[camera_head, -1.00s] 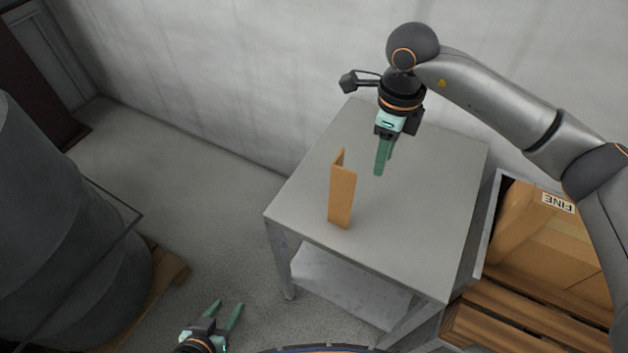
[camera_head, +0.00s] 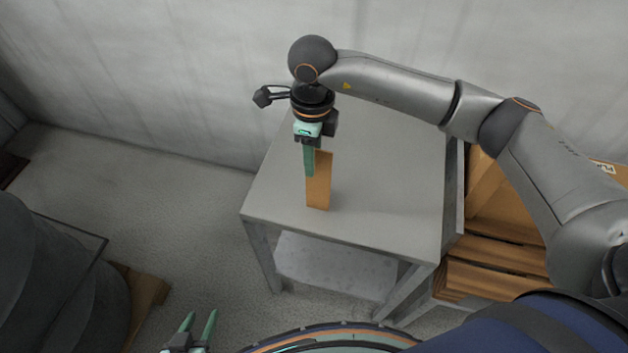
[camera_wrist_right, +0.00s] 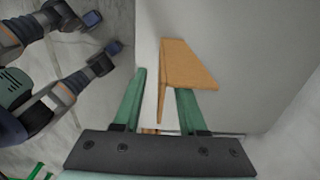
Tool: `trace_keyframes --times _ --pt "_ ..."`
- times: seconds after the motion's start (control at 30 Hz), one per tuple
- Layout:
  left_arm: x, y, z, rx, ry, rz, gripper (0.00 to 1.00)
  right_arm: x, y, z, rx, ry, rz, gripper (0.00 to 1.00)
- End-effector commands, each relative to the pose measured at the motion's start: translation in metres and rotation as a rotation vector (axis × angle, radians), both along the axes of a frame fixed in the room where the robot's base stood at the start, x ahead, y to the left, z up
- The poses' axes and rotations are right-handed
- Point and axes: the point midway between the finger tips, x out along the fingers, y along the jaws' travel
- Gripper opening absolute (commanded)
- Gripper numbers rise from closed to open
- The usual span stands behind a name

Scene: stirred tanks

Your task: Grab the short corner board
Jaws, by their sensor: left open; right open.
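The short corner board (camera_head: 320,187) is an orange-brown L-shaped piece standing upright on the grey table near its front left. My right gripper (camera_head: 309,173) points down at the board's upper part, overlapping its left side in the head view. In the right wrist view, the board (camera_wrist_right: 190,66) lies ahead of the open green fingers, and one flange reaches into the gap between them. The right finger overlaps the other flange's near edge; I cannot tell whether they touch. My left gripper (camera_head: 200,320) is open and empty, low at the bottom left.
The grey table (camera_head: 390,190) is otherwise bare, with a lower shelf (camera_head: 330,265). A crate with cardboard boxes and wooden slats (camera_head: 490,265) stands to its right. Dark drums (camera_head: 55,280) stand at the left. A wall rises behind the table.

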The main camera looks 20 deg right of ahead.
Motion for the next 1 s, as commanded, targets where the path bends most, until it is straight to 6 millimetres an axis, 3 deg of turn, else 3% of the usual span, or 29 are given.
trace_keyframes --times 0.4,0.67,1.0 --pt "0.0 0.0 -0.029 -0.001 -0.001 -0.001 0.5 0.002 0.0 -0.052 0.001 0.0 0.0 0.41" --pt "0.0 0.0 -0.027 -0.001 -0.001 -0.001 0.5 0.002 0.0 -0.052 0.001 -0.001 0.0 0.4" --pt "0.001 0.0 -0.027 -0.001 -0.003 0.0 0.5 0.002 0.0 -0.052 0.001 -0.001 0.0 0.02"
